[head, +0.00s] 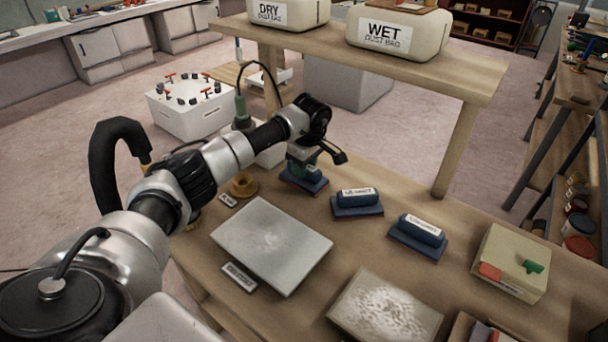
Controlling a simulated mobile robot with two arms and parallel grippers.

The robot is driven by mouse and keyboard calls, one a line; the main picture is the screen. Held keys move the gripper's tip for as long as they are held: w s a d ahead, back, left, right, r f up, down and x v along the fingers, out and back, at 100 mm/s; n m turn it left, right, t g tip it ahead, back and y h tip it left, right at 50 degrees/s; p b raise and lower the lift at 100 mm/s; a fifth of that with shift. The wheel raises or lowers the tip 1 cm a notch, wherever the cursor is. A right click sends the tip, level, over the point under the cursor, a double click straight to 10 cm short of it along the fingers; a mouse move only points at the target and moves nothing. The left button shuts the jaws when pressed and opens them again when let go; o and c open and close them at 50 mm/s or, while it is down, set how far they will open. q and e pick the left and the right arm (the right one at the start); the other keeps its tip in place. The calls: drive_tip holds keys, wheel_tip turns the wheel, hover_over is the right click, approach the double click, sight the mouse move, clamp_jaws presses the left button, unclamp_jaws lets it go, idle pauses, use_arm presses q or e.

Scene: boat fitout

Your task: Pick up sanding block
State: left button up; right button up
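Three sanding blocks with dark blue bases stand in a row on the wooden workbench. The left block (304,184) is partly hidden under my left gripper (318,158), and some green shows on its upper part. The middle block (357,202) and the right block (418,236) have blue grips with white labels too small to read surely. My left gripper reaches down over the left block, with one dark finger sticking out to the right. Whether its fingers touch or hold the block is hidden. My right gripper is out of view.
On the bench (210,262) are a grey flat panel (272,243), a speckled panel (385,308) and a beige box (510,262) at right. A raised shelf (470,75) on posts carries bags marked DRY (290,12) and WET (398,32) behind the blocks.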

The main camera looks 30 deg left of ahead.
use_arm(q)
drive_tip(key=c, duration=0.4)
drive_tip(key=shift+c, duration=0.2)
drive_tip(key=shift+r, duration=0.15)
